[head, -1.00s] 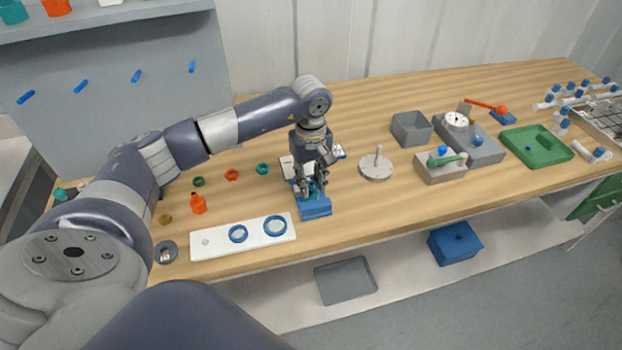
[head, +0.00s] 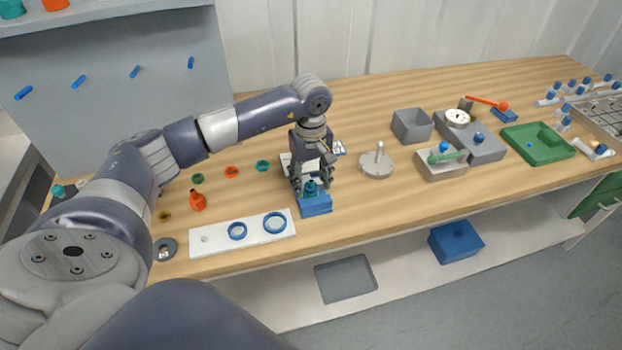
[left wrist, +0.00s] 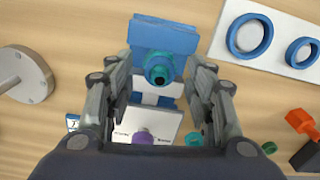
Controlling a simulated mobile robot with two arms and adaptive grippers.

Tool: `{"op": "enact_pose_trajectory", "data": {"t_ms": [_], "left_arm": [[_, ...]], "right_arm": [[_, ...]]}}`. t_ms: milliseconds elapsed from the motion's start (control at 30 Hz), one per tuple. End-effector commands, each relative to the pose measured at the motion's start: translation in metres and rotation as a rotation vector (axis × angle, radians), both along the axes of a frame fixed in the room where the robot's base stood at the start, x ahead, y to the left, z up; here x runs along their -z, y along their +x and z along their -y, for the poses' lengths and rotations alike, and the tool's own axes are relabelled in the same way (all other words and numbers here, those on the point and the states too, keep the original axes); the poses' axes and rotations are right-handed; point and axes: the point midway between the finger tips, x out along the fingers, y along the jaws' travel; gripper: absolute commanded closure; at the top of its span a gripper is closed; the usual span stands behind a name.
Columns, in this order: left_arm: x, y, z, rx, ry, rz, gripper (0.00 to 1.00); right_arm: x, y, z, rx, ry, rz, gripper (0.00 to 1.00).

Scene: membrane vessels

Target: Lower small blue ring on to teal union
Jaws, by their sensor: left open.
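The teal union (head: 311,187) stands upright on a blue stand (head: 316,205) near the table's front. In the left wrist view, the union (left wrist: 158,69) lies between the spread fingers, with a dark opening in its top. A blue edge shows by its top; I cannot tell whether it is a ring around it or the stand. My left gripper (head: 312,182) is open around the union, with clear gaps on both sides in the left wrist view. Two blue rings lie on the white board: the smaller blue ring (head: 237,240) left, the larger blue ring (head: 274,232) right. My right gripper is not in view.
The white board (head: 208,246) lies left of the stand. An orange bottle (head: 198,201) and small coloured rings lie behind it. A grey disc with a post (head: 376,169), a grey box (head: 411,127) and a green tray (head: 540,145) stand to the right. Bare tabletop lies between.

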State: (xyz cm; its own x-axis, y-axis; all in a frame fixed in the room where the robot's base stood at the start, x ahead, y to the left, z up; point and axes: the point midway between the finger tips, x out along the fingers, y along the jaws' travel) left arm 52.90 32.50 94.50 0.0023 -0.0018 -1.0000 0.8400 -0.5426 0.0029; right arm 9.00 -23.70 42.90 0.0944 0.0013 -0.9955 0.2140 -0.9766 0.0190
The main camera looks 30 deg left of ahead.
Motion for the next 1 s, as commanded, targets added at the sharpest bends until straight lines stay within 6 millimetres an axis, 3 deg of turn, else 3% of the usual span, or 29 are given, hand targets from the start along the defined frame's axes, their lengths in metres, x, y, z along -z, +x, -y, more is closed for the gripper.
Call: {"op": "enact_pose_trajectory", "data": {"t_ms": [600,1000], "left_arm": [[-0.107,0.001,0.0,-0.001,0.0,0.004,0.51],[-0.118,0.0,0.0,0.0,-0.001,0.001,0.51]], "right_arm": [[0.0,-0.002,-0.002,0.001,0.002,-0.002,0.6],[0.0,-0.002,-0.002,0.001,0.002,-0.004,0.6]]}}
